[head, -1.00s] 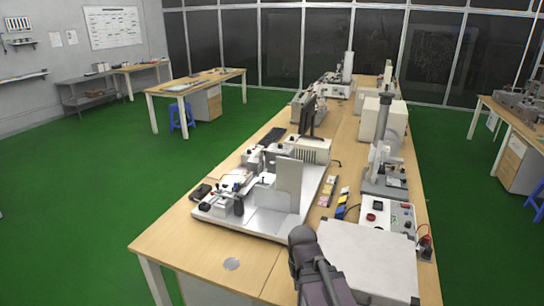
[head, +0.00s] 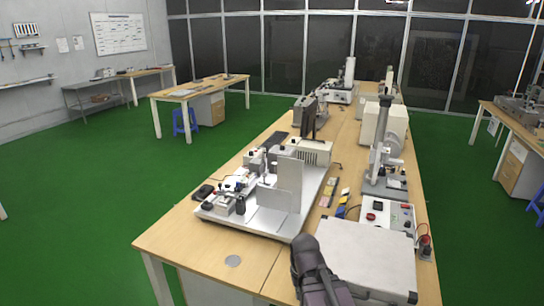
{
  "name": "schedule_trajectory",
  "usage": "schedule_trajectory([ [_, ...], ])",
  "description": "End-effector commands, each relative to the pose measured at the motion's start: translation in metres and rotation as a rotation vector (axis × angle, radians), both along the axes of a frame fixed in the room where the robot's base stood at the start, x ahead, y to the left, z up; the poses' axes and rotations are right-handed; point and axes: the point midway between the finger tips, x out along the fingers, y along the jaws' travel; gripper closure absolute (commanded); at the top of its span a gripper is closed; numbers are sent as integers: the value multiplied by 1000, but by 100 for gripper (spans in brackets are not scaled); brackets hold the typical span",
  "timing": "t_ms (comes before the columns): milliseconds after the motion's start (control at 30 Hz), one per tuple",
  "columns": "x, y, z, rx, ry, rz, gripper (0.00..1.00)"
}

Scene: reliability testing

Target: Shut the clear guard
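A white test fixture (head: 258,221) stands on the near part of the long wooden bench. It has a flat white base, a tall pale upright plate (head: 289,182) and small mechanical parts at its left end. A lower pale plate stands in front of the tall one. I cannot tell a clear guard apart from these plates at this size, nor whether it is open or shut. A dark part of my arm (head: 316,272) rises from the bottom edge, in front of the bench and right of the fixture. My gripper's fingers do not show.
A large white box (head: 366,252) lies right of my arm, with a control box (head: 388,214) behind it. The bench's near left corner (head: 185,240) is mostly bare. Green floor (head: 80,220) is open at left.

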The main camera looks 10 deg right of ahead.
Motion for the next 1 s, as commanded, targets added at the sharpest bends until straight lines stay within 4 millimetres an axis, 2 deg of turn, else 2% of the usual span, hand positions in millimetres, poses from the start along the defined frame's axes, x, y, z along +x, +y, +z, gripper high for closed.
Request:
schedule_trajectory([
  [33,0,0,-9,0,0,0,100],
  [267,0,0,-31,0,0,0,100],
  [533,0,0,-71,1,0,0,100],
  [700,0,0,-81,1,0,0,100],
  [1000,0,0,-81,1,0,0,100],
])
